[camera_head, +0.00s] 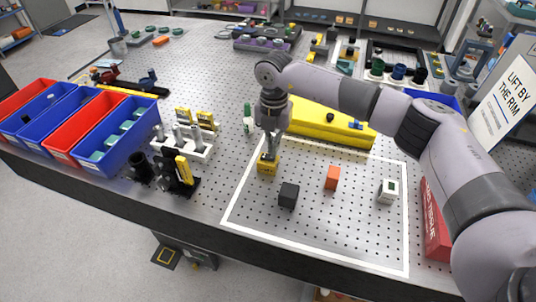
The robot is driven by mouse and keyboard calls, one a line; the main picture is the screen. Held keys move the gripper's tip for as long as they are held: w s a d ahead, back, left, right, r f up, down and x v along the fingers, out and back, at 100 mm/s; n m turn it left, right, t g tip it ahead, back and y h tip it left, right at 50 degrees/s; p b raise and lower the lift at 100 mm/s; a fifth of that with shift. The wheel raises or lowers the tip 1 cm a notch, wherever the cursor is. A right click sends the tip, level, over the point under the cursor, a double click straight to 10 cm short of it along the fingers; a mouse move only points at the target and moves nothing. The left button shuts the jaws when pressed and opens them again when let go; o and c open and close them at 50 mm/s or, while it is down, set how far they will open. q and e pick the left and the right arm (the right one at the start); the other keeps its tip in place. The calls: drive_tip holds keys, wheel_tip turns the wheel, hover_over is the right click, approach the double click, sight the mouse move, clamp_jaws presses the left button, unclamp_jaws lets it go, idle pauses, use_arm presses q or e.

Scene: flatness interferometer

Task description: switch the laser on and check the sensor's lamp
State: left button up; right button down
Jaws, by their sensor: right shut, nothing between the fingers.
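My right arm reaches in from the right, and my right gripper (268,153) points down, shut and empty, at the top of a small yellow block (267,165). I cannot tell whether the fingertips touch it. Inside the white outline in front of it stand a black cube (289,195), an upright orange block (332,178) and a white block with a small dark window (388,190). I cannot tell for sure which block is the laser or the sensor, and no lit lamp is discernible. My left gripper is not in view.
A long yellow piece (330,125) lies behind the gripper, partly hidden by my arm. Red and blue bins (115,145) stand at left, beside black-and-yellow mounts (180,172) and a pale rack (185,147). A red box (437,220) is at right. The outlined area's front is clear.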

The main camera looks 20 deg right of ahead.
drive_tip(key=shift+f+b, duration=0.8)
drive_tip(key=shift+f, duration=0.35)
idle(0.9)
drive_tip(key=shift+r, duration=0.1)
drive_tip(key=shift+r+p, duration=2)
drive_tip(key=shift+r, duration=1.5)
drive_tip(key=shift+f, duration=0.1)
